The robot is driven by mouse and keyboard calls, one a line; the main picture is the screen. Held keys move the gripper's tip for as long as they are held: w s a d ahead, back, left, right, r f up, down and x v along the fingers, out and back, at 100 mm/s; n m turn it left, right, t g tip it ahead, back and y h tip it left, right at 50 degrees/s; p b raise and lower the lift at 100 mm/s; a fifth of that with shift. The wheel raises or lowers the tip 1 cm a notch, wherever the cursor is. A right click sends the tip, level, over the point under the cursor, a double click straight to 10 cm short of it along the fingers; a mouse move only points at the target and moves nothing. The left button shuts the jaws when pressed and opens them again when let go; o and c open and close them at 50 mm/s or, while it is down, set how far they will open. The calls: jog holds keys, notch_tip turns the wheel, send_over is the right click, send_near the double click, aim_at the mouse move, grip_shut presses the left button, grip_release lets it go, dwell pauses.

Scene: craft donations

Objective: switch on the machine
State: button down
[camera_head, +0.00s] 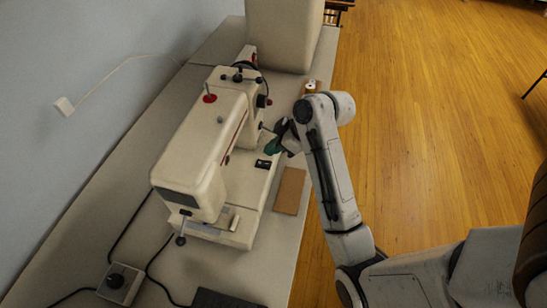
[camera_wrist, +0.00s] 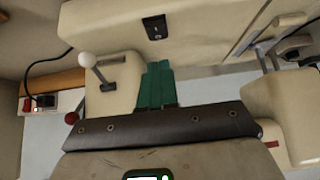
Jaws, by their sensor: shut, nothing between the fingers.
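The machine is a cream sewing machine (camera_head: 205,150) standing on a long grey table. A small black switch (camera_head: 263,163) sits on its base. What looks like the same black rocker switch (camera_wrist: 154,27) shows at the top of the wrist view, on a cream surface. My gripper (camera_head: 273,147) is beside the machine's right side, close to the switch. Its green fingers (camera_wrist: 155,70) are together and empty, and in the wrist view the tips end short of the switch. A white-knobbed lever (camera_wrist: 88,62) stands left of the fingers.
A brown board (camera_head: 290,191) lies right of the machine. A large cream block (camera_head: 285,35) and a spool (camera_head: 311,86) stand behind. A wall fitting (camera_head: 64,106) has a cord. Open floor lies right.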

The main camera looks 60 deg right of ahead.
aim_at(267, 163)
jog(key=shift+f, duration=2.25)
jog(key=shift+s+f, duration=0.15)
jog(key=shift+f, duration=0.2)
jog(key=shift+r+p, duration=0.1)
jog(key=shift+p, duration=0.2)
jog(key=shift+r+p, duration=0.75)
jog(key=shift+p, duration=0.15)
